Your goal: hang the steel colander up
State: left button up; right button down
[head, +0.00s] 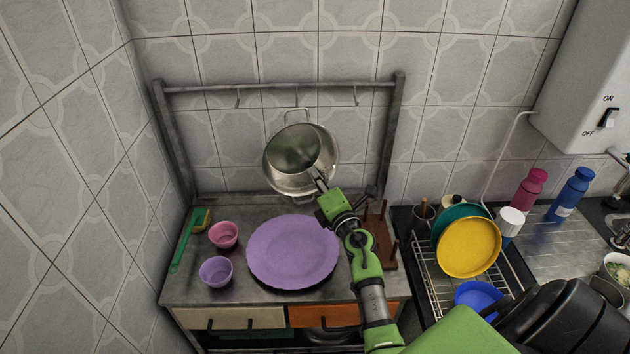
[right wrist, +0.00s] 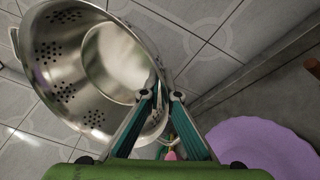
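The steel colander (head: 290,160) is off the counter in front of the tiled wall, its open side facing me and its handle loop upward. It fills the upper left of the right wrist view (right wrist: 110,65). My right gripper (head: 317,178) is shut on its rim, one finger inside the bowl and one outside; the fingers also show in the right wrist view (right wrist: 162,98). The rack's middle hook (head: 296,95) appears just above the handle loop; I cannot tell whether they touch. My left gripper is not in view.
The rail (head: 345,86) has other hooks either side. Below are a purple plate (head: 262,250), a pink cup (head: 223,234), a purple cup (head: 216,271), a green brush (head: 184,245) and a wooden stand (head: 385,235). A dish rack with a yellow plate (head: 469,247) stands right.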

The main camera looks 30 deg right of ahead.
aim_at(314, 163)
jog(key=shift+w+d+f+b, duration=0.1)
jog(key=shift+w+d+b, duration=0.55)
jog(key=shift+w, duration=0.3)
jog(key=shift+w+d+f+b, duration=0.1)
jog(key=shift+w+d+b, duration=0.5)
jog(key=shift+w, duration=0.35)
jog(key=shift+w+d+f+b, duration=0.1)
jog(key=shift+w+d+b, duration=0.55)
jog(key=shift+w, duration=0.3)
jog(key=shift+w+d+f, duration=0.15)
jog(key=shift+w+f, duration=0.2)
jog(key=shift+w, duration=0.1)
jog(key=c, duration=2.2)
grip_release()
jog(key=shift+s+f, duration=0.1)
jog(key=shift+s, duration=0.05)
